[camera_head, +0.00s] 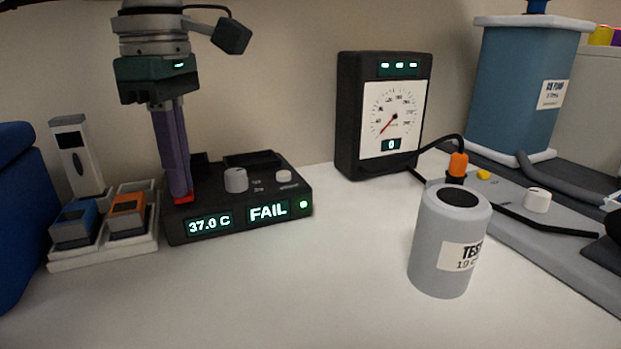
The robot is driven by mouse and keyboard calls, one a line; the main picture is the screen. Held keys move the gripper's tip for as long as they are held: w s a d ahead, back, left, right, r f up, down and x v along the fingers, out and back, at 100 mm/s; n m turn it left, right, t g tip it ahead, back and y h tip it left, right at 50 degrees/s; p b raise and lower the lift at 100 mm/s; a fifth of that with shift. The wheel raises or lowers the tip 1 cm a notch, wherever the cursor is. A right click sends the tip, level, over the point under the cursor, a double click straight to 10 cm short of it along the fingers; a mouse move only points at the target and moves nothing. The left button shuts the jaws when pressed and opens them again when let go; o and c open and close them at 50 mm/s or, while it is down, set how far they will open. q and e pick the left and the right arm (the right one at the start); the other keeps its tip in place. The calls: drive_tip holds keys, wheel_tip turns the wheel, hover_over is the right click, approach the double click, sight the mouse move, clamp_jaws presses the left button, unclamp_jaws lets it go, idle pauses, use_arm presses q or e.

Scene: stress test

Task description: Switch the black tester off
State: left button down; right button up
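The black tester (240,232) stands on the white table at centre left. Its displays read "37.0 C" and "FAIL", and a green light (303,204) glows at its right front. My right gripper is out of view.
A white tray (105,250) with a blue and an orange block stands close left of the tester. A black gauge (385,168) stands behind to the right. A grey labelled can (440,260) stands front right, beside a grey panel with cables. The front middle is clear.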

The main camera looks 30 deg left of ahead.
use_arm(q)
drive_tip(key=shift+f, duration=0.15)
wheel_tip(320, 180, up, 7)
drive_tip(key=p, duration=0.6)
idle(0.4)
drive_tip(key=shift+s, duration=0.1)
